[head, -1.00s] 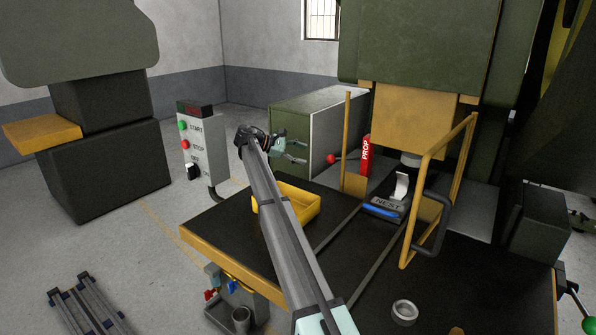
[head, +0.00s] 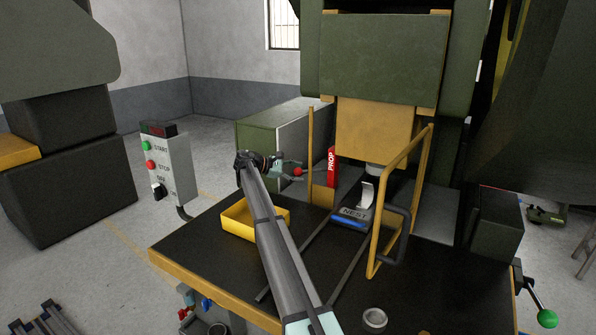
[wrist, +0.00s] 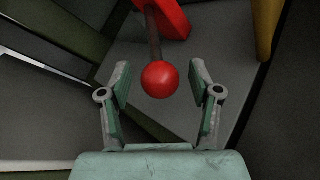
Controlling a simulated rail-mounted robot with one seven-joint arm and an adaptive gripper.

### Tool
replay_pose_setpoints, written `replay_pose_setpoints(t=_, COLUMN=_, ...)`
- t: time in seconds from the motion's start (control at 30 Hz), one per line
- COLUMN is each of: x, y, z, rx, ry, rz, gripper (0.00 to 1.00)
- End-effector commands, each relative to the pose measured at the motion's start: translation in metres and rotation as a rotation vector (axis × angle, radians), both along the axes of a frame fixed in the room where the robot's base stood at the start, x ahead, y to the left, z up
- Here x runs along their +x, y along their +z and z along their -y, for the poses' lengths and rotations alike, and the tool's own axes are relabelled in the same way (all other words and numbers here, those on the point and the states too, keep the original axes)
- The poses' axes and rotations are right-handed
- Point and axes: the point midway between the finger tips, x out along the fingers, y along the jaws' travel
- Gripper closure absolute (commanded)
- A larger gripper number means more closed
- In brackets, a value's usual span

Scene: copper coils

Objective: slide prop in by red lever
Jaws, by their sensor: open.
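The red PROP block (head: 332,166) stands upright beside the press, left of the yellow ram. Its lever ends in a red ball (head: 297,171), which sticks out to the left toward my gripper (head: 290,171). In the wrist view the red ball (wrist: 160,79) lies between the open fingertips of my gripper (wrist: 160,82), with a gap on both sides. The dark lever rod (wrist: 153,35) runs from the ball up to the red prop (wrist: 172,14) at the top edge. Nothing is held.
A yellow tray (head: 238,218) sits on the dark table (head: 215,265) under my arm. A yellow guard frame (head: 404,190) and the NEST block (head: 353,214) stand to the right. A control box (head: 165,165) is at left. A green cabinet (head: 262,136) is behind my gripper.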

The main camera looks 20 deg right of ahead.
Motion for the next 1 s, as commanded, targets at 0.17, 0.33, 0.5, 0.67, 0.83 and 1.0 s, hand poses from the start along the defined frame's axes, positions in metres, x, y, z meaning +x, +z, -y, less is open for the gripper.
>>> replay_pose_setpoints(t=0.17, x=-0.001, y=-0.002, z=0.005, rx=0.0, ry=0.0, rz=0.0, gripper=0.37)
replay_pose_setpoints(t=0.33, x=-0.001, y=-0.002, z=0.005, rx=0.0, ry=0.0, rz=0.0, gripper=0.37)
replay_pose_setpoints(t=0.5, x=-0.001, y=-0.002, z=0.005, rx=0.0, ry=0.0, rz=0.0, gripper=0.86)
replay_pose_setpoints(t=0.67, x=-0.001, y=-0.002, z=0.005, rx=0.0, ry=0.0, rz=0.0, gripper=1.0)
replay_pose_setpoints(t=0.83, x=-0.014, y=-0.002, z=0.013, rx=0.0, ry=-0.001, rz=0.001, gripper=1.0)
replay_pose_setpoints(t=1.0, x=-0.041, y=-0.002, z=0.031, rx=0.0, ry=-0.002, rz=0.0, gripper=1.0)
